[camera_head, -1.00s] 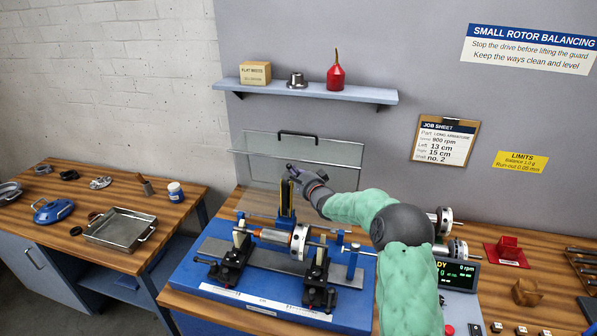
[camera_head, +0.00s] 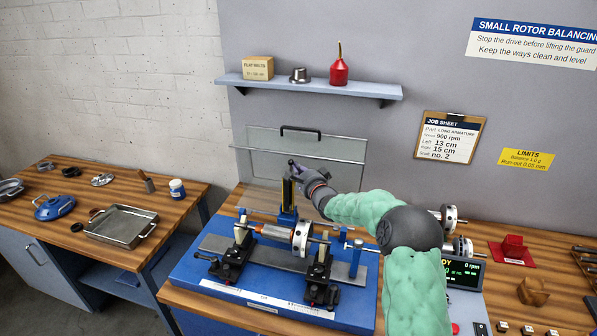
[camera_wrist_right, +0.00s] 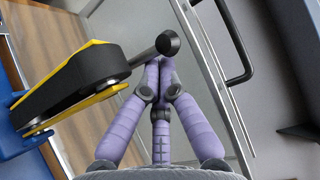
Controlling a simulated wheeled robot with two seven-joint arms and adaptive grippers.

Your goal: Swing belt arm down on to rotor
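The belt arm (camera_head: 287,191) stands upright on its blue post behind the rotor. It is black with yellow edges and also shows in the right wrist view (camera_wrist_right: 82,84), with a round black knob on its handle. The rotor (camera_head: 276,232), with a copper-coloured part and a pale disc, lies across the stand below. My right gripper (camera_head: 301,172) is at the belt arm's upper end. In the wrist view its purple fingers (camera_wrist_right: 163,64) are closed together at the handle, their tips partly hidden by the knob; I see no clear grip. My left gripper is not in view.
A clear guard with a black handle (camera_head: 300,129) stands raised behind the blue balancing stand (camera_head: 195,272). A display box (camera_head: 462,272) and spare rotors stand to the right. A metal tray (camera_head: 122,226) is on the left bench.

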